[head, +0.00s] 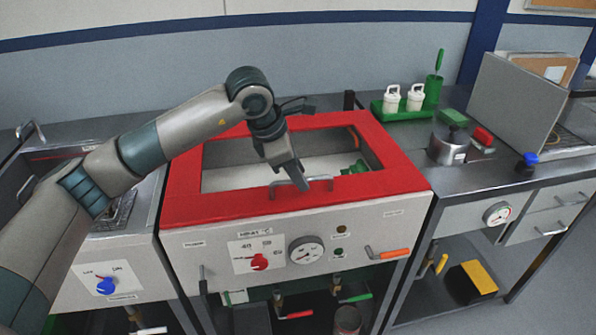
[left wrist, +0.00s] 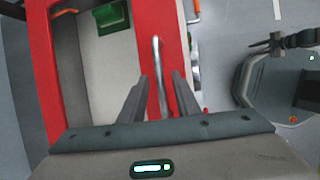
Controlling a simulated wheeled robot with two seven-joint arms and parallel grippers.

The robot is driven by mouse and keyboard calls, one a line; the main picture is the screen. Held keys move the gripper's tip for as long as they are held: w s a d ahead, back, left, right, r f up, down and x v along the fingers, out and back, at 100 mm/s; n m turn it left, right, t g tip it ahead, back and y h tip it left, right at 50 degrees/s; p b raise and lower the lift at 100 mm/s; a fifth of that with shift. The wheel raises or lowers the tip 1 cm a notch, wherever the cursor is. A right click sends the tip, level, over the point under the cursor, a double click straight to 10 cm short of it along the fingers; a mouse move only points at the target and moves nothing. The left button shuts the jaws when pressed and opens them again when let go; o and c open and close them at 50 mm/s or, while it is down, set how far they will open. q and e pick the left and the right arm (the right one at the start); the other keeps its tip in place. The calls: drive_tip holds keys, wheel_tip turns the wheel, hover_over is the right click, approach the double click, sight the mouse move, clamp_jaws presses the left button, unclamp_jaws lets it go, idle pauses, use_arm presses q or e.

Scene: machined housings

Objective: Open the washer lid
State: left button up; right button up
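The washer (head: 215,270) stands in the middle of the head view. Its red-framed lid (head: 395,180) lies flat and shut on top, and a pale interior shows through its window. A metal bar handle (head: 318,184) is on the lid's front edge. My left gripper (head: 299,183) points down at the handle. In the left wrist view, the handle (left wrist: 156,62) runs between the two separated fingers of my left gripper (left wrist: 160,90), with gaps visible. A dark gripper-like part, probably my right gripper (left wrist: 258,46), shows at the right there; its fingers are unclear.
A green object (head: 355,167) is visible inside the washer. A dial (head: 306,250), a red knob (head: 259,262) and an orange-handled lever (head: 388,254) are on the front panel. White bottles (head: 392,97) in a green holder and a metal pot (head: 448,146) stand on the right counter.

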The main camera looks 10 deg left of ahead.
use_arm(q)
clamp_jaws()
